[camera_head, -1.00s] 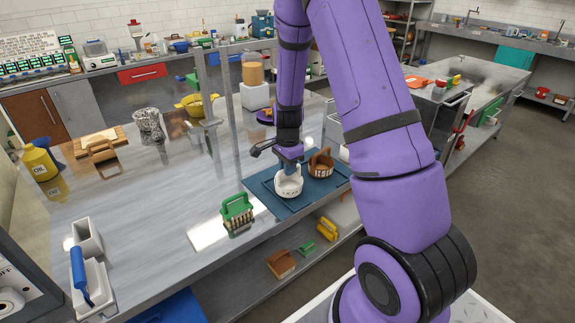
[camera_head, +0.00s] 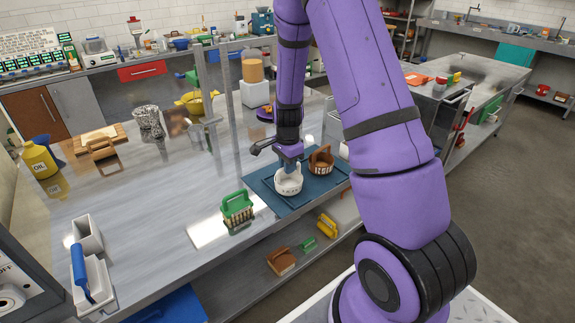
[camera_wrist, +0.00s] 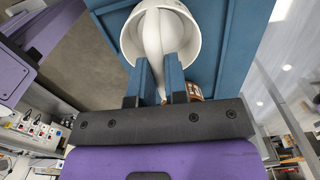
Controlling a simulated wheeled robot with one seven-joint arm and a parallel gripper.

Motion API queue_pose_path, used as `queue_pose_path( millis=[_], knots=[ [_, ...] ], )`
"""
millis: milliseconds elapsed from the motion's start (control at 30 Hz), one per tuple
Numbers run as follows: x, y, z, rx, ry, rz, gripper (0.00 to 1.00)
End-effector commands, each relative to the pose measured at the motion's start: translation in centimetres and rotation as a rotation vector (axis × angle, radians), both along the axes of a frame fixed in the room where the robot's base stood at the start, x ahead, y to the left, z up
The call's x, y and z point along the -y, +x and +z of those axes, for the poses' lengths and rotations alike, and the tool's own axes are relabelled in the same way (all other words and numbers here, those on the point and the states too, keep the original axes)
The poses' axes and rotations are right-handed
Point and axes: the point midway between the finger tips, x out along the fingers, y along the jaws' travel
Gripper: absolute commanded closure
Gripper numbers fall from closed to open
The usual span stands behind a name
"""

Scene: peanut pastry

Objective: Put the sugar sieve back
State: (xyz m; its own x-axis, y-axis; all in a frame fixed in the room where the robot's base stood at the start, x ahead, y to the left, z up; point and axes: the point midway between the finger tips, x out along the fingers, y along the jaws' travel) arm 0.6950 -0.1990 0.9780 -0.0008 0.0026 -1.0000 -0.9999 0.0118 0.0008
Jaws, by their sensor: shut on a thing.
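The white sugar sieve (camera_head: 288,182) is a round cup with an upright handle. It is at the blue tray (camera_head: 262,191), left of a brown sieve-like container (camera_head: 321,161). My gripper (camera_head: 291,162) points down over the white sieve and is shut on its handle. In the wrist view the two blue fingers (camera_wrist: 160,70) pinch the white handle, and the sieve's round rim (camera_wrist: 196,28) opens beyond them. The blue tray (camera_wrist: 232,40) lies below it. I cannot tell whether the sieve's base touches the tray.
A green-handled brush (camera_head: 237,208) stands left of the tray on the steel table. A clear upright panel with metal posts (camera_head: 237,115) stands behind. A lower shelf holds a brown-handled tool (camera_head: 281,261) and a yellow one (camera_head: 327,226). The table's middle left is mostly free.

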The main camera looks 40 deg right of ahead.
Motion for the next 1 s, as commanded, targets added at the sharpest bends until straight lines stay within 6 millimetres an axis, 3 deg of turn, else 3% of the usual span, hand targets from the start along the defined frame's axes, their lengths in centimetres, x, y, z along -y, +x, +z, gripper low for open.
queue_pose_path(
  millis=[100,133,233,633,1000],
  knots=[
    [0.0,0.0,-0.1,0.000,0.000,0.000,1.00],
    [0.0,0.0,-0.1,0.000,0.000,0.000,0.79],
    [0.0,0.0,-0.1,0.000,0.000,0.000,0.56],
    [0.0,0.0,0.7,0.001,0.000,0.001,0.56],
    [0.0,0.1,7.1,0.004,0.000,0.002,0.56]
  ],
)
